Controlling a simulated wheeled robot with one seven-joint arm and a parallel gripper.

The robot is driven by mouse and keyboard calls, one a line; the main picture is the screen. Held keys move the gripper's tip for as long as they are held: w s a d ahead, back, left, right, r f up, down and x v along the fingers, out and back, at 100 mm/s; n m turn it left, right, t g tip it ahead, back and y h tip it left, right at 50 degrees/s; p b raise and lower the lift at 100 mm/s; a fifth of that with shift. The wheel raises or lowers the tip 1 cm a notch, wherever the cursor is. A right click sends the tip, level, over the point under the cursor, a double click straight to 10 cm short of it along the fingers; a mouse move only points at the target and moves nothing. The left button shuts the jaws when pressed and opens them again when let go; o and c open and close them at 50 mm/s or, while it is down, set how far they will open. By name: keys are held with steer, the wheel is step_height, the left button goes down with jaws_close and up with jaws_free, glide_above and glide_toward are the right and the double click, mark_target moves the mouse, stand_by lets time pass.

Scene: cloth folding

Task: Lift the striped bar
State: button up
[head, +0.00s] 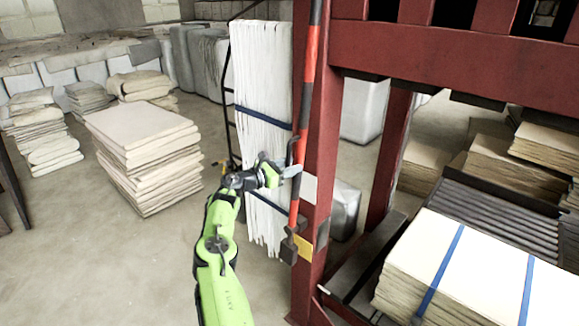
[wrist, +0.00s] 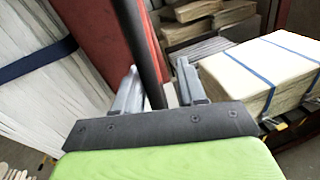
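The striped bar (head: 309,65), in red-orange and black bands, stands nearly upright along the red frame's front post in the head view. A dark stretch of the bar (wrist: 139,40) shows in the wrist view. My gripper (head: 288,170) is at the bar's lower half. In the wrist view my gripper (wrist: 158,72) is open, with one finger on each side of the dark bar. A gap shows between the bar and the right finger. Whether the left finger touches the bar is hard to tell.
The red press frame (head: 440,62) stands right behind the bar. A strapped pale stack (head: 470,268) lies on rollers at right. A tall strapped white bale (head: 262,75) stands close at left. Folded cloth (head: 150,165) is piled farther left, with clear floor in front.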

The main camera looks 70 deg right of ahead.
steer(key=shift+s, duration=0.15)
steer(key=b+v, duration=0.3)
steer(key=v, duration=1.3)
steer(key=shift+d+f, duration=0.1)
steer(key=shift+f, duration=0.05)
